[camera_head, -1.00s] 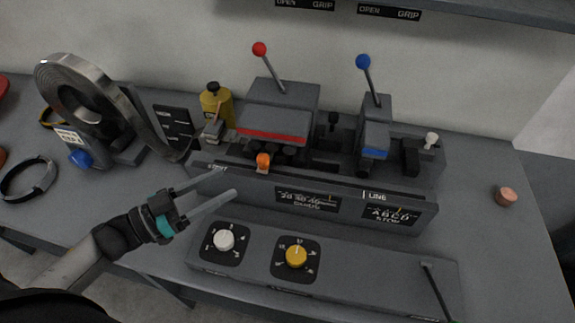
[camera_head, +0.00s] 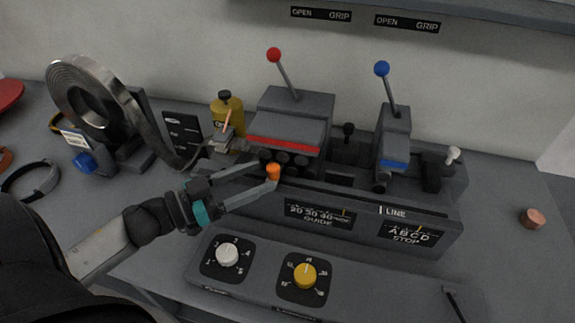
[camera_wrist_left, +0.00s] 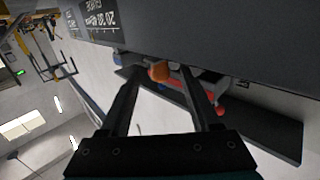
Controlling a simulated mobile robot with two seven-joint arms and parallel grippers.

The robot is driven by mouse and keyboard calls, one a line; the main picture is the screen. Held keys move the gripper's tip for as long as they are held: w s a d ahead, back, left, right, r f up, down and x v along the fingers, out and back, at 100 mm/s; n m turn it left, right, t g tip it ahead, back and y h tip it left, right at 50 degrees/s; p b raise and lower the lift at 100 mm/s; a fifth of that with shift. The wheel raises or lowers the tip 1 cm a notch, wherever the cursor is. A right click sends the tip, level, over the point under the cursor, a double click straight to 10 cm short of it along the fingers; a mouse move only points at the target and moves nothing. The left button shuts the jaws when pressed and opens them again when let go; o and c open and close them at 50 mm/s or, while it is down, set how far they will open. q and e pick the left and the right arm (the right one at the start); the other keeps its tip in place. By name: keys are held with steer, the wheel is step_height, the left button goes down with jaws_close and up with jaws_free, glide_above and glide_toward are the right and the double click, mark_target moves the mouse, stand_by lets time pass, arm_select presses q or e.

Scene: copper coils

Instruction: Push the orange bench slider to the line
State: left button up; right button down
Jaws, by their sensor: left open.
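The orange slider (camera_head: 273,172) is a small knob at the top edge of the dark bench front, near its left end. The white line mark (camera_head: 381,210) beside the word LINE is farther right along the same front. My left gripper (camera_head: 267,175) is open, with its fingertips right at the slider. In the left wrist view the orange slider (camera_wrist_left: 159,71) appears between the tips of the two open fingers (camera_wrist_left: 158,78); I cannot tell whether either finger touches it. My right gripper is not in view.
A red-knobbed lever (camera_head: 274,55) and a blue-knobbed lever (camera_head: 382,69) rise behind the bench front. A panel with a white dial (camera_head: 227,254) and a yellow dial (camera_head: 305,275) lies in front. A metal coil (camera_head: 83,95) stands left. A copper piece (camera_head: 532,218) lies right.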

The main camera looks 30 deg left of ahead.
mark_target(279, 169)
arm_select(q)
steer(key=x, duration=0.7)
steer(key=shift+w+d, duration=0.1)
steer(key=shift+c, duration=0.4)
jaws_close()
stand_by(1.0)
